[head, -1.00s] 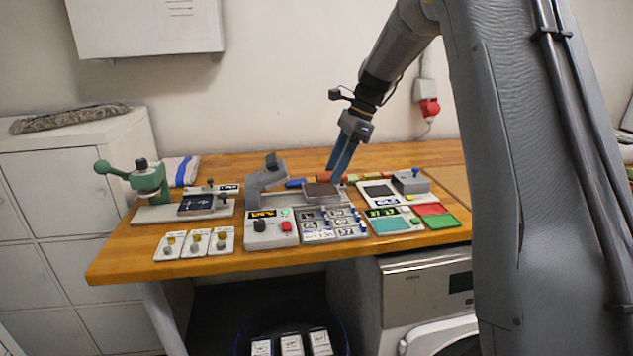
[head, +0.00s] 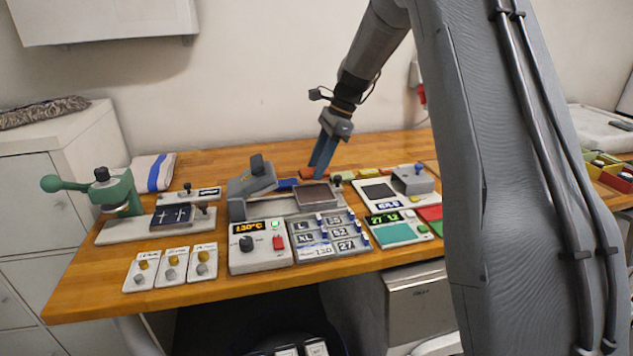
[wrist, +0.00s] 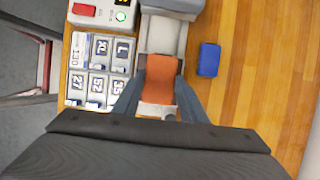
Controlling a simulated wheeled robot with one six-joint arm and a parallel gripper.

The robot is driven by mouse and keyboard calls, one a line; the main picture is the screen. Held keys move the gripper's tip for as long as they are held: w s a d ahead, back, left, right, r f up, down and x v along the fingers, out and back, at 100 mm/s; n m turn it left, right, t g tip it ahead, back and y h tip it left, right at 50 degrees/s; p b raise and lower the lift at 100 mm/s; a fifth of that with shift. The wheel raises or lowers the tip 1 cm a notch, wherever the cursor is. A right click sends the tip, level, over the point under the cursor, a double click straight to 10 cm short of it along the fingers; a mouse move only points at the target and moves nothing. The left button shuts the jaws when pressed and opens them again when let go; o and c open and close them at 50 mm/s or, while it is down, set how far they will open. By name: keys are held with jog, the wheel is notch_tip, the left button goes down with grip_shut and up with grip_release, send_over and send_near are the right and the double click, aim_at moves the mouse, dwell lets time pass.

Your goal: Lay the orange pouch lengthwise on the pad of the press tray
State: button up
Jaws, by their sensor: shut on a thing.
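The orange pouch (wrist: 160,80) is between the fingers of my gripper (wrist: 160,88) in the wrist view, its long side running along the grey press base (wrist: 163,36). My gripper is shut on it. In the head view, my gripper (head: 317,174) points down behind the press tray, with the orange pouch (head: 307,173) at its fingertips. The tray's brownish pad (head: 313,196) looks bare in the head view. In the wrist view my gripper and the pouch hide it. The press head (head: 252,178) is raised. I cannot tell the pouch's height above the bench.
A blue pouch (wrist: 208,60) lies on the wood beside the press. A control box (head: 261,247) and label tiles (head: 326,236) stand in front of the tray. A grey device (head: 385,190) is to its right, a green hand press (head: 120,192) far left.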

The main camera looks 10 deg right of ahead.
aim_at(318, 193)
jog(key=shift+f+p, duration=0.65)
jog(key=shift+f, duration=2.15)
jog(key=shift+f, duration=0.1)
jog(key=o, duration=0.8)
jog(key=shift+o, duration=0.2)
jog(key=b+v, duration=0.4)
jog(key=v, duration=0.8)
jog(key=s+a+f+n+h, duration=0.1)
jog(key=s+f+n, duration=0.3)
jog(key=s, duration=0.6)
jog(key=s+a+f+n+h, duration=0.2)
jog(key=s+f+n, duration=0.3)
jog(key=s+n, duration=0.3)
jog(key=s+a+f+n+h, duration=0.1)
jog(key=s+f+n, duration=0.4)
jog(key=s, duration=0.9)
jog(key=shift+a+n+t, duration=0.25)
jog(key=shift+n+t, duration=0.15)
jog(key=shift+n, duration=0.1)
